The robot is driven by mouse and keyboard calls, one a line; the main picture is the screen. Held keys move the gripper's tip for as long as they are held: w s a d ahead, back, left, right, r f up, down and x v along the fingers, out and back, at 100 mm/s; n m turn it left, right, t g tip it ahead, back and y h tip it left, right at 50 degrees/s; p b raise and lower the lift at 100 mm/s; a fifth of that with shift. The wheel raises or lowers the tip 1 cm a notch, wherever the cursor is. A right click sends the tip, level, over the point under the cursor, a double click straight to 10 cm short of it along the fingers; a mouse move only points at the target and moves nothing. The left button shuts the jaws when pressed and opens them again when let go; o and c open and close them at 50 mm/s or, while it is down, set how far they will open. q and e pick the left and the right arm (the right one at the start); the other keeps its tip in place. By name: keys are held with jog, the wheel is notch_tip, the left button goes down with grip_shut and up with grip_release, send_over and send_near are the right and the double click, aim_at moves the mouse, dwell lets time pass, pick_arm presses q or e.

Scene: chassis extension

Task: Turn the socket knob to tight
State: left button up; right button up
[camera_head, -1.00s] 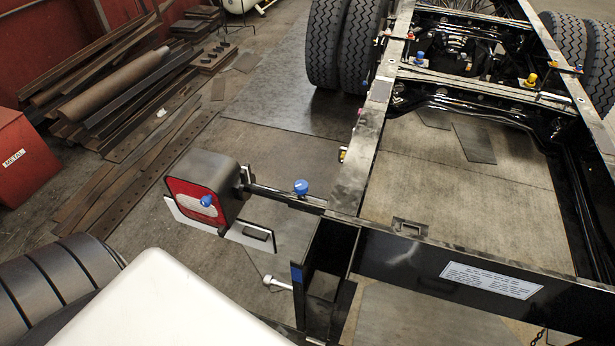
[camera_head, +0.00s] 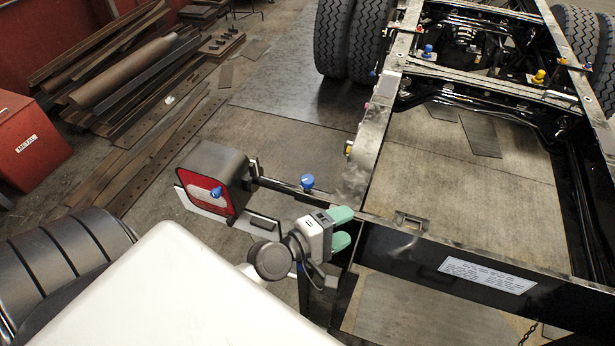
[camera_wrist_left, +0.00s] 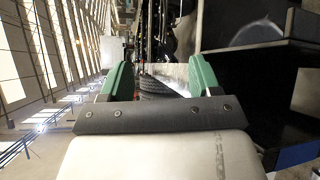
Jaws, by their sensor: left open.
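A blue knob (camera_head: 307,182) stands on the dark bracket bar between the tail lamp and the chassis frame. Another blue knob (camera_head: 217,192) sits on the face of the red and white tail lamp (camera_head: 201,190). I cannot tell which knob is the socket knob. My left gripper (camera_head: 346,228) is over the rear corner of the frame, to the right of and below the bar's blue knob and apart from it. Its green fingers are spread and empty; they also show in the left wrist view (camera_wrist_left: 159,78). My right gripper is not in view.
The black rear crossmember (camera_head: 430,262) with a white label (camera_head: 487,276) runs to the right of my left gripper. More knobs, blue (camera_head: 428,51) and yellow (camera_head: 539,76), sit farther along the frame. Tyres (camera_head: 351,40) stand behind. The floor inside the frame is mostly clear.

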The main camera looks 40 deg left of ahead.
aim_at(305, 184)
pick_arm(q)
jog(key=w+a+r+n+t+y, duration=0.1)
jog(key=w+a+n+y, duration=0.1)
jog(key=a+n+y, duration=0.7)
jog(key=w+a+n+t+y, duration=0.2)
jog(key=a+n+y, duration=0.15)
jog(key=n, duration=0.95)
jog(key=shift+n+g, duration=0.3)
jog(key=shift+n, duration=0.3)
jog(key=f+b, duration=0.1)
jog(key=f, duration=0.1)
jog(key=a+f+b, duration=0.1)
jog(key=f, duration=0.2)
jog(key=f+b, duration=0.1)
jog(key=f, duration=0.2)
jog(key=shift+w+a, duration=0.15)
jog(key=shift+a, duration=0.1)
jog(key=p+x, duration=0.2)
jog(key=x, duration=0.5)
jog(key=shift+w, duration=0.25)
jog(key=c, duration=0.9)
jog(key=shift+h, duration=0.25)
jog(key=shift+c, duration=0.2)
